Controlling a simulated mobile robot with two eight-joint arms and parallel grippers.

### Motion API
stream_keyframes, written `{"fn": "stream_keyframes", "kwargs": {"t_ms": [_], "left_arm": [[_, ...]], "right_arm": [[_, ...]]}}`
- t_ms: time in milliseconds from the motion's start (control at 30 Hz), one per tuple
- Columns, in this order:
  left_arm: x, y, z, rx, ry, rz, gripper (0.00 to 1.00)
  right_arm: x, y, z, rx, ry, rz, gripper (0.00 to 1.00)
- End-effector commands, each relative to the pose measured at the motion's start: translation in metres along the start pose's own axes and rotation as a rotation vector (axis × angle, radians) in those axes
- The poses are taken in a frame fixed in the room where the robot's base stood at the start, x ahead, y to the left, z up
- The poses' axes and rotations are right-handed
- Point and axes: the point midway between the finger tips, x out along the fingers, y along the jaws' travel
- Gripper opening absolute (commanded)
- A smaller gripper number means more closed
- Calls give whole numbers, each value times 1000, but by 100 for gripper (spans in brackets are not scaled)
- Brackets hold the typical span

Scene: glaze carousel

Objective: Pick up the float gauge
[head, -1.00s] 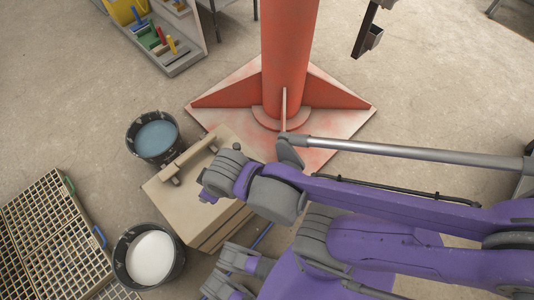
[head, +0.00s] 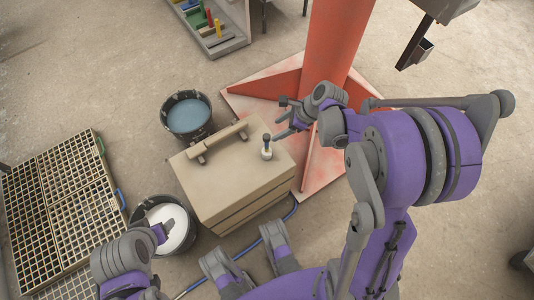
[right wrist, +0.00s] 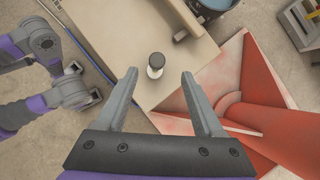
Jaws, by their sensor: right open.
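The float gauge (head: 266,148), a small upright piece with a dark top and a pale lower body, stands on the right part of the tan box lid (head: 222,171). In the right wrist view the gauge (right wrist: 156,65) lies just beyond and between my fingertips. My right gripper (head: 281,119) is open and empty, behind and slightly right of the gauge, apart from it. It also shows in the right wrist view (right wrist: 160,76).
The tan box has a raised handle (head: 218,139). A bucket of blue liquid (head: 188,116) stands behind it, and a bucket of white liquid (head: 171,222) at its front left. An orange column (head: 337,45) rises close behind my right gripper. Grid racks (head: 70,205) lie left.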

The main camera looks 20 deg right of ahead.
Motion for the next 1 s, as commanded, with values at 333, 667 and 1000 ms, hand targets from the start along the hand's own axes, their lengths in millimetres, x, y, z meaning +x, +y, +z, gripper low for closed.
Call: {"fn": "stream_keyframes", "kwargs": {"t_ms": [333, 667, 1000], "left_arm": [[13, 0, 4, 0, -5, 0, 68], [22, 0, 8, 0, -8, 0, 68], [34, 0, 11, 0, -12, 0, 68]], "right_arm": [[43, -3, -2, 44, -10, 5, 69], [74, 1, -1, 42, -10, 4, 69], [111, 5, -1, 42, -9, 2, 69]]}}
